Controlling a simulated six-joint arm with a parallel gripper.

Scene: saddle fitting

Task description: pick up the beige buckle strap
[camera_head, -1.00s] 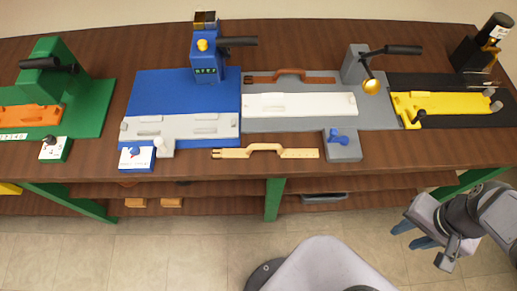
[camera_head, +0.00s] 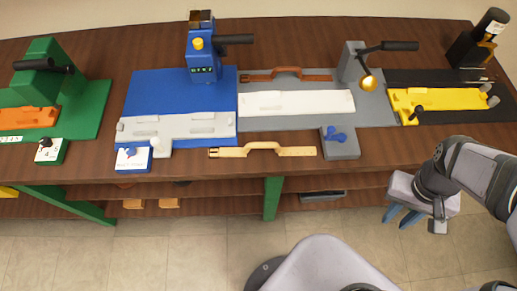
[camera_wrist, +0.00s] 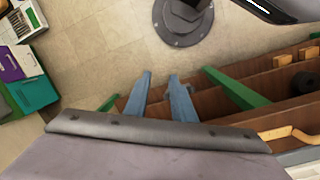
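The beige buckle strap (camera_head: 262,151) lies flat along the front edge of the brown bench, with a raised loop in its middle and a buckle end at the left. Part of it also shows at the right edge of the wrist view (camera_wrist: 283,134). My gripper (camera_head: 398,219) hangs in front of the bench at the right, well away from the strap and lower than the bench top in the picture. Its two blue fingers also show in the wrist view (camera_wrist: 159,82), apart with nothing between them.
Behind the strap are a blue station (camera_head: 165,92) and a grey station with a white plate (camera_head: 300,103). A grey block with a blue knob (camera_head: 340,143) stands just right of the strap. A brown strap (camera_head: 287,74) lies behind. The bench (camera_head: 225,172) has lower shelves and green legs.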

